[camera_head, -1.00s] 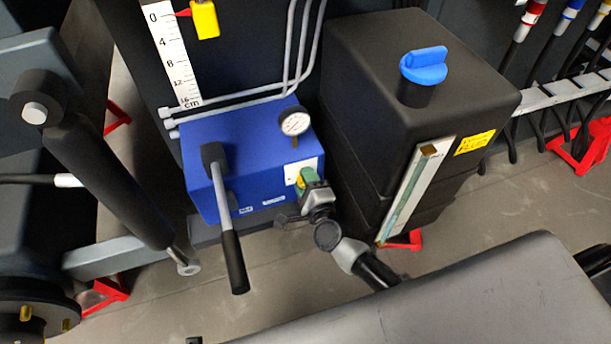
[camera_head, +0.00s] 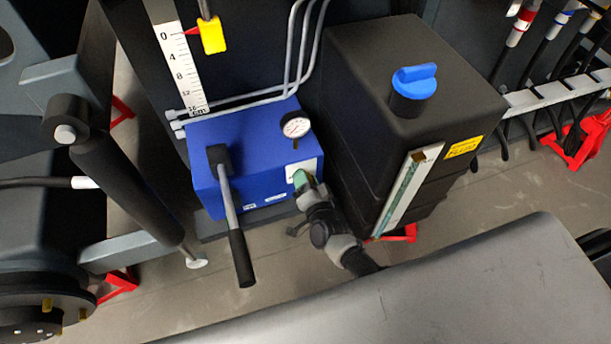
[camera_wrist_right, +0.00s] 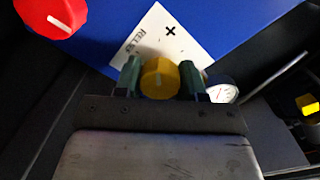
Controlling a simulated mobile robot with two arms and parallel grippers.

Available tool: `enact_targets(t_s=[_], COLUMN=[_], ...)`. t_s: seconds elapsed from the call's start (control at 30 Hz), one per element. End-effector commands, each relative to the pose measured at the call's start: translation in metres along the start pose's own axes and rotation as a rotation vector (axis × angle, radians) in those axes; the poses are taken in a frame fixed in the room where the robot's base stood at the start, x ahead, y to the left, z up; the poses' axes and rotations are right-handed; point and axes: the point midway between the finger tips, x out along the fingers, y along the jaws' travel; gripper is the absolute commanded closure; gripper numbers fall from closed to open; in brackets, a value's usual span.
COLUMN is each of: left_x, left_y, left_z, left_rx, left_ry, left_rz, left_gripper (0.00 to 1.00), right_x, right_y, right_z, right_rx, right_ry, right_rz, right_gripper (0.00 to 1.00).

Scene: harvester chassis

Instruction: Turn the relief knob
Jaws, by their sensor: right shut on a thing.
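The relief knob (camera_wrist_right: 160,78) is a round yellow knob in front of a white label plate with a plus sign and partly readable lettering, on the blue pump box (camera_head: 250,165). My right gripper (camera_wrist_right: 160,80) is shut on the knob, with one green fingertip on each side of it. In the head view my right gripper (camera_head: 303,180) reaches the white plate at the box's right front, and it hides the knob there. My left gripper is not in view.
A pressure gauge (camera_head: 295,126) stands on top of the box. A black-handled lever (camera_head: 232,215) sticks out left of my right gripper. A black tank with a blue cap (camera_head: 414,82) stands close on the right. A red knob (camera_wrist_right: 52,14) shows in the wrist view.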

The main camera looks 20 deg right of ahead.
Motion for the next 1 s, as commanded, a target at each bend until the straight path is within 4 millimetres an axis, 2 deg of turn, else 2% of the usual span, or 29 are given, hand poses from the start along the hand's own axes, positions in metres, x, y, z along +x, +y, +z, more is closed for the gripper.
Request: enact_targets(t_s=[0.07, 0.5, 1.0], left_x=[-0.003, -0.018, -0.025], left_y=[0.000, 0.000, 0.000], left_z=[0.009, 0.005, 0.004], left_rx=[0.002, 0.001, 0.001], left_ry=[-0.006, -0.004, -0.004], left_rz=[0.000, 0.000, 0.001], left_gripper=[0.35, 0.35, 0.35], right_x=[-0.001, -0.001, -0.001], right_y=[-0.001, 0.000, 0.001], right_z=[0.000, 0.001, 0.002], right_rx=[-0.073, -0.489, -0.911], right_ry=[-0.001, 0.010, 0.022], right_rz=[0.006, 0.020, 0.033], right_gripper=[0.84, 0.84, 0.84])
